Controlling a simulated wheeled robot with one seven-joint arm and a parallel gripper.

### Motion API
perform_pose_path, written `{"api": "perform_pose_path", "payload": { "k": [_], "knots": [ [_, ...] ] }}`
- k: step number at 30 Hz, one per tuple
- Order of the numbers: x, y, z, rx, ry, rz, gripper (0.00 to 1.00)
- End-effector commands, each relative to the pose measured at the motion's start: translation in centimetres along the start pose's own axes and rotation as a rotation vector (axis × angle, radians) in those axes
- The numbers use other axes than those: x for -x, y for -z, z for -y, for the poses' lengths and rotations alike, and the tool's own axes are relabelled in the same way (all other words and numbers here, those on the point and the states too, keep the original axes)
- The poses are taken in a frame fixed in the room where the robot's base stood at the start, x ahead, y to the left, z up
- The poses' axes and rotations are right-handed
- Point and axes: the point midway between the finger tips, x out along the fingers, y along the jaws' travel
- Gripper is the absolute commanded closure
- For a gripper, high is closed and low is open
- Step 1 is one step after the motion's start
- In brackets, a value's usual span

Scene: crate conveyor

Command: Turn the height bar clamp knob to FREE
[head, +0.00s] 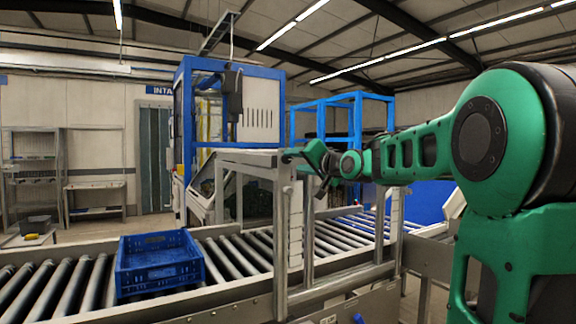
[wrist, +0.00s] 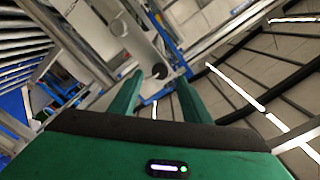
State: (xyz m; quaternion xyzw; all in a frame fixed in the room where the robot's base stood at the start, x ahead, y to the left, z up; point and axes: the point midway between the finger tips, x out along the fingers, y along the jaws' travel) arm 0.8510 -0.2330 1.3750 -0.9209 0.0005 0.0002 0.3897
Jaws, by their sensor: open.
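The clamp knob (wrist: 160,71) is a small dark round knob on a pale metal bar, seen in the wrist view just beyond and between my fingertips. Its setting is too small to read. My gripper (wrist: 158,80) has two green fingers spread apart, with the knob in the gap between them and no clear contact. In the head view my gripper (head: 303,158) is at the top of the upright posts, at the right end of the height bar (head: 247,158). The knob cannot be told apart from my gripper there.
A blue crate (head: 160,281) sits on the roller conveyor (head: 235,254), left of the metal frame post (head: 281,235). A blue-framed machine (head: 184,115) stands behind. A grey shelf rack (head: 35,165) is at the far left. My arm fills the right side.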

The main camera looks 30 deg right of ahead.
Motion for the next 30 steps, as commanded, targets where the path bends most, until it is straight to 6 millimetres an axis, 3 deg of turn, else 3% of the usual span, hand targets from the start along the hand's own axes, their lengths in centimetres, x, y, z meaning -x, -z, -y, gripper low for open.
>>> {"api": "perform_pose_path", "payload": {
  "k": [3, 10, 30],
  "knots": [
    [2.3, 0.0, 0.0, 0.000, 0.000, -0.001, 0.57],
    [5.0, 0.0, 0.0, 0.000, 0.000, 0.000, 0.57],
    [5.6, -0.2, -0.1, 0.001, -0.003, 0.003, 0.57]
  ]
}}
